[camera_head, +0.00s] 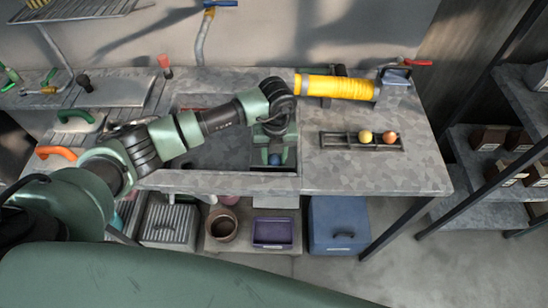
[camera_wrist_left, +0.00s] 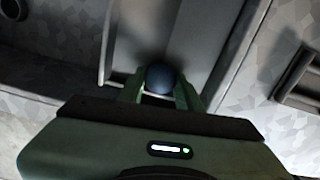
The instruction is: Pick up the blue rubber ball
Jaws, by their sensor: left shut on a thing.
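The blue rubber ball (camera_wrist_left: 160,77) sits between the two fingers of my left gripper (camera_wrist_left: 160,90) in the left wrist view. The gripper is shut on it. In the head view the ball (camera_head: 275,159) shows as a small dark blue spot just under my left gripper (camera_head: 275,152). They are at the right end of the sunken basin (camera_head: 222,152) in the counter, near its front edge. Whether the ball touches the surface under it, I cannot tell. My right gripper is not in view.
A dark rack (camera_head: 327,141) with a yellow ball (camera_head: 365,136) and an orange ball (camera_head: 390,137) lies to the right on the counter (camera_head: 420,175). A yellow hose (camera_head: 335,87) lies behind. A blue box (camera_head: 338,226) and a purple bin (camera_head: 272,232) stand below the counter.

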